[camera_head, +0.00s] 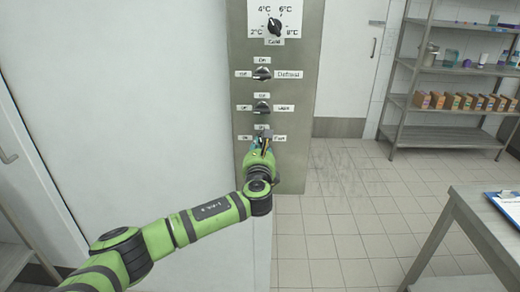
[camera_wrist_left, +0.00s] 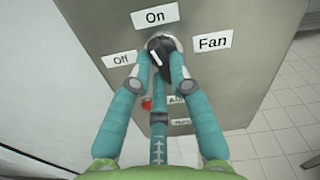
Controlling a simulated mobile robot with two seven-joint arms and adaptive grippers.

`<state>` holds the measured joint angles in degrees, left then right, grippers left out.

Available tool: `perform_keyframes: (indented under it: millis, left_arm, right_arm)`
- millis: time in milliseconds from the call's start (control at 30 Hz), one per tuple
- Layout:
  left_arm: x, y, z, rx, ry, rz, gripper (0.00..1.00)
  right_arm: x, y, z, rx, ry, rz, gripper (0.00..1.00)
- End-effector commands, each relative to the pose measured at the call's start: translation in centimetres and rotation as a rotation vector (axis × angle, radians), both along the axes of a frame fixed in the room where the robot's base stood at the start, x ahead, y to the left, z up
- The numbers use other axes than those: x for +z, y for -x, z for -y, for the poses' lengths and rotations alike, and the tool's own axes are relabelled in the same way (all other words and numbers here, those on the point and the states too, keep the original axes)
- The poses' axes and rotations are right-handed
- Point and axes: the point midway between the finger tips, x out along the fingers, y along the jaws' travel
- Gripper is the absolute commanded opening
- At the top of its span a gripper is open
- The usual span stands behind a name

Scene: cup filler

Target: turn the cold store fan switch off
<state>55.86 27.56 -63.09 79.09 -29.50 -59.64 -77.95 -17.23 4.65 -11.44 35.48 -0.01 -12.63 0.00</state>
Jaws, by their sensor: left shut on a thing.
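The fan switch is a black rotary knob (camera_wrist_left: 157,45) on the grey control panel (camera_wrist_left: 220,85). In the left wrist view it has an "On" label (camera_wrist_left: 155,17) above it, an "Off" label (camera_wrist_left: 121,60) to its left and a "Fan" label (camera_wrist_left: 212,41) to its right. A white mark on the knob slants toward the upper left, between "On" and "Off". My left gripper (camera_wrist_left: 160,75) is shut on the knob, one teal finger on each side. In the head view my left gripper (camera_head: 262,145) covers most of the switch. My right gripper is not in view.
Above the fan switch are two more rotary switches (camera_head: 262,107) (camera_head: 262,74) and a temperature dial (camera_head: 274,27). A shelf rack (camera_head: 450,70) with boxes stands at the back right. A table (camera_head: 480,215) with a clipboard (camera_head: 508,205) is at the right. The tiled floor between is clear.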

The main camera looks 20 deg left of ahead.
Motion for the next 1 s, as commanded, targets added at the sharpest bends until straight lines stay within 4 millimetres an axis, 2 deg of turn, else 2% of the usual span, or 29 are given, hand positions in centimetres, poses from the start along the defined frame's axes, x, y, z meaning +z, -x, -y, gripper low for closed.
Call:
perform_keyframes:
  millis: [1000]
  left_arm:
    - [-0.5, -0.1, 0.3, 0.000, 0.928, 0.267, 0.00]
  right_arm:
    - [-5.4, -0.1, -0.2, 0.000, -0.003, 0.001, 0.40]
